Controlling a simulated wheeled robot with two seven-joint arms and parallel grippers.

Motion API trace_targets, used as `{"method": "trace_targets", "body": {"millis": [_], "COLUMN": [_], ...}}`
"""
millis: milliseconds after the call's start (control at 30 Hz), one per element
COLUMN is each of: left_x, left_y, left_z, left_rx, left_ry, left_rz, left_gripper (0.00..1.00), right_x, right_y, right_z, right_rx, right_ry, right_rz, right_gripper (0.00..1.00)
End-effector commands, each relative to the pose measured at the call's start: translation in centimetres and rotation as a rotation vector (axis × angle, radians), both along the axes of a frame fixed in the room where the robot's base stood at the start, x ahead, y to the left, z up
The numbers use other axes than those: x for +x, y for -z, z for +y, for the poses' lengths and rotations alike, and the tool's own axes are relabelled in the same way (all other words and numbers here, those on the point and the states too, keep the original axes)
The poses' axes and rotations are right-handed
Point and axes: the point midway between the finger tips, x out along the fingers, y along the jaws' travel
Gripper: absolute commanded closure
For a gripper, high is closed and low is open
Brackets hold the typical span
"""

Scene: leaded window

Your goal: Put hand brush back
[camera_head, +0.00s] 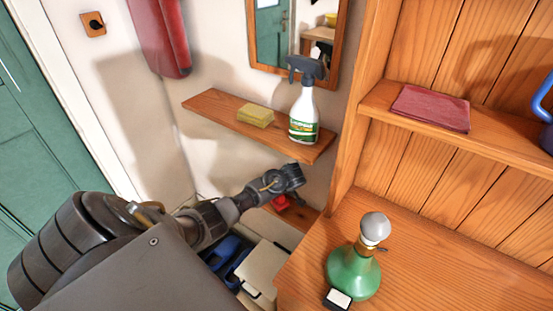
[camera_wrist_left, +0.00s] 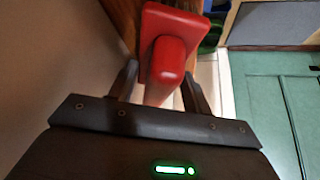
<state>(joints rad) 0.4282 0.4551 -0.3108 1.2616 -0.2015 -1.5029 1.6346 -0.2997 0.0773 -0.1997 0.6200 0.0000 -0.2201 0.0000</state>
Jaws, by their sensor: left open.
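A red object with a rounded handle-like part and a wider flat part, which looks like the hand brush (camera_wrist_left: 165,50), shows in the left wrist view. Red also shows on the low wooden shelf in the head view (camera_head: 281,202), partly hidden by my left arm. No bristles are visible. My left gripper (camera_wrist_left: 158,88) is open, with one finger on each side of the red handle; I cannot tell whether they touch it. In the head view the left gripper (camera_head: 296,196) is down at the low shelf, its fingers mostly hidden. My right gripper is not in view.
Above my left gripper, a wall shelf (camera_head: 215,106) holds a yellow sponge (camera_head: 256,115) and a spray bottle (camera_head: 304,115). A green lamp-like object (camera_head: 353,272) stands on the wooden counter (camera_head: 420,265) at right. Blue items (camera_head: 228,254) and a pale box (camera_head: 262,268) lie below the arm.

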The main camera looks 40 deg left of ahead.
Motion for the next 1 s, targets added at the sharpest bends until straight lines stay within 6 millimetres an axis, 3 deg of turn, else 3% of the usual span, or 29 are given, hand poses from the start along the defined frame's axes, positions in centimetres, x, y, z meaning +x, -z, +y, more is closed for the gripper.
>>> {"method": "trace_targets", "body": {"millis": [167, 600, 1000], "left_x": [0.0, -0.9, -1.0], "left_y": [-0.7, -6.2, -6.9], "left_z": [-0.1, -3.3, -3.7], "left_rx": [0.000, -0.001, -0.001], "left_ry": [0.001, 0.002, 0.000], "left_rz": [0.000, -0.001, 0.000], "left_gripper": [0.51, 0.51, 0.51], "right_x": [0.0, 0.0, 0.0], "right_y": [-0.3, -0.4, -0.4], "right_z": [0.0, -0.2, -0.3], "right_rx": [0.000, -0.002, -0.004], "right_ry": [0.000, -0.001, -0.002], "right_rz": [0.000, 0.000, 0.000], "right_gripper": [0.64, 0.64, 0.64]}}
